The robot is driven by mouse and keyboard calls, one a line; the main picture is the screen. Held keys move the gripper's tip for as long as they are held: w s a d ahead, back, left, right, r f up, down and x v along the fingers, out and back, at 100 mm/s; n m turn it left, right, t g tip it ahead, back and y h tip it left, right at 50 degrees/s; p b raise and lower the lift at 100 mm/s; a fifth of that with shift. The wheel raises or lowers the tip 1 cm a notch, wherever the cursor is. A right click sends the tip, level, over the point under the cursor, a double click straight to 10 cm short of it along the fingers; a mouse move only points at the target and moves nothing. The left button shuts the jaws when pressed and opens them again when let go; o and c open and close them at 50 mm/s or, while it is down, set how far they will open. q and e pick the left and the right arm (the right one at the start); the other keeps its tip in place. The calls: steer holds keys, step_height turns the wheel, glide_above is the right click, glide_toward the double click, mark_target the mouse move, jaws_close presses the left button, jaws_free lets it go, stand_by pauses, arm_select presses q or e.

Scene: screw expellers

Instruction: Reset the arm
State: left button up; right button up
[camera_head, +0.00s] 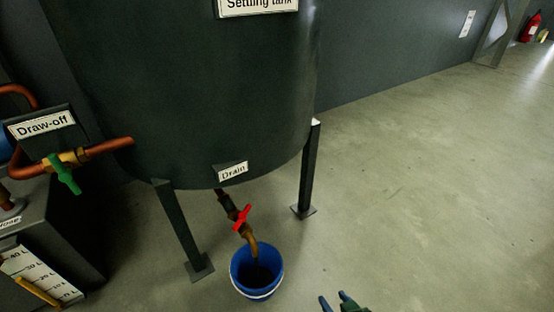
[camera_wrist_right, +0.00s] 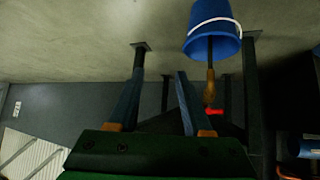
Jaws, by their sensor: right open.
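My right gripper (camera_head: 338,302) shows at the bottom edge of the head view, right of the blue bucket (camera_head: 257,272) and apart from it. In the right wrist view my right gripper (camera_wrist_right: 158,95) has its two fingers spread with nothing between them. The bucket (camera_wrist_right: 212,32) also shows there, upside down in the picture, beyond the fingers. My left gripper is in neither view.
The dark settling tank (camera_head: 190,90) stands on legs. Its drain pipe with a red valve handle (camera_head: 242,217) ends over the bucket. A green draw-off handle (camera_head: 65,175) is at the left. The floor (camera_head: 430,180) at the right is clear.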

steer(key=s+d+f+g+h+p, duration=0.1)
steer(key=s+f+g, duration=0.2)
steer(key=s, duration=0.2)
steer(key=s+d+f+g+p, duration=0.1)
steer(key=s+d+f+g, duration=0.15)
steer(key=s, duration=0.25)
arm_select(q)
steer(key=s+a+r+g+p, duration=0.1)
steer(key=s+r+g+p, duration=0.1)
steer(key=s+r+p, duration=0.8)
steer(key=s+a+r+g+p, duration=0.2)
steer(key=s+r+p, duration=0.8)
steer(key=p, duration=1.7)
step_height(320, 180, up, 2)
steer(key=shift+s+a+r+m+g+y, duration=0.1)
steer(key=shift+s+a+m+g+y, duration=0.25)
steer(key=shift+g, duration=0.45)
arm_select(e)
steer(key=s+d+r+g, duration=0.1)
steer(key=s+r, duration=0.6)
steer(key=r, duration=0.3)
steer(key=s+d+r+g, duration=0.1)
steer(key=s+r, duration=0.7)
steer(key=r, duration=0.2)
steer(key=shift+h, duration=0.3)
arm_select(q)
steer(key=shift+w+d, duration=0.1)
arm_select(e)
steer(key=shift+g, duration=0.25)
